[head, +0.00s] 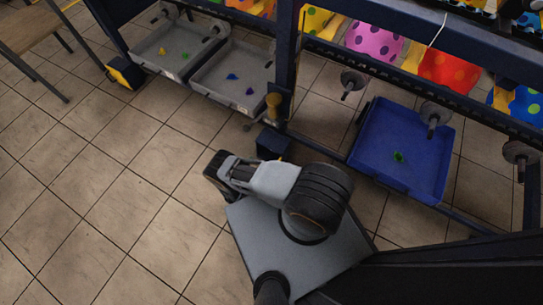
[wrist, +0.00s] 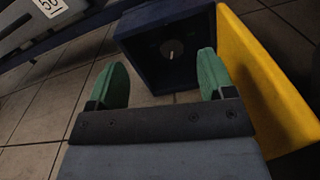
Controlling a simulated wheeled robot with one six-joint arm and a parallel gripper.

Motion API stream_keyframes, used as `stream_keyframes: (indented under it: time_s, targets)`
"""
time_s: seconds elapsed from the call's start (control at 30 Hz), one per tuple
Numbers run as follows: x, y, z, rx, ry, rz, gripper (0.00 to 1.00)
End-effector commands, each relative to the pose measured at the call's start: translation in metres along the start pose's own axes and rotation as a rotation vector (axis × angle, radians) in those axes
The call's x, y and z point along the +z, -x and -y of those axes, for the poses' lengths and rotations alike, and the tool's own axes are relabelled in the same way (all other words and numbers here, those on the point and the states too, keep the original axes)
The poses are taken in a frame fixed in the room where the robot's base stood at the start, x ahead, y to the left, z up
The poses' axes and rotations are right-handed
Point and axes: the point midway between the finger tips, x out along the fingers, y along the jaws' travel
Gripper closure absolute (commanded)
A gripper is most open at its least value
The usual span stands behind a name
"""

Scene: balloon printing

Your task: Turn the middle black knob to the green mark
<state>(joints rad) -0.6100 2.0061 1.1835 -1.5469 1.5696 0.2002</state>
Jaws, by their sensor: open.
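In the wrist view, a dark navy box (wrist: 135,38) stands just ahead of my gripper. Its recessed face holds a small dark round knob (wrist: 172,52) with a pale pointer line. The face is too dark to make out a green mark clearly. My gripper (wrist: 162,74) is open and empty. Its two green fingers are spread wide, with the knob showing between and beyond them, apart from both. In the head view, a dark blue box (head: 270,143) stands at the foot of the rack post, right of my arm's dark end. The fingers are not clear there.
A yellow panel (wrist: 265,85) stands close to the right finger. Grey trays (head: 205,52) and a blue tray (head: 420,180) sit along the rack. A yellow and black box (head: 125,72) stands at far left. Tiled floor (head: 100,200) to the left is clear.

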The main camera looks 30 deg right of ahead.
Motion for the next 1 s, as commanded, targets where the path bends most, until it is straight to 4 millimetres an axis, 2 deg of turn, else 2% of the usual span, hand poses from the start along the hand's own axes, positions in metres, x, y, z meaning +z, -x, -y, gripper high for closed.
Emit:
stream_keyframes:
  time_s: [0.03, 0.2, 0.3, 0.43, 0.57, 1.0]
  targets:
    - [-0.030, 0.000, 0.005, 0.000, 0.000, 0.000, 0.24]
    - [-0.059, 0.000, 0.009, -0.001, 0.000, 0.000, 0.24]
    - [-0.068, 0.000, 0.010, -0.001, 0.000, 0.000, 0.24]
    - [-0.072, -0.004, 0.011, -0.003, -0.001, 0.001, 0.24]
    - [-0.073, -0.017, 0.011, -0.006, -0.001, 0.001, 0.24]
    - [-0.074, -0.099, 0.012, -0.006, -0.001, 0.001, 0.24]
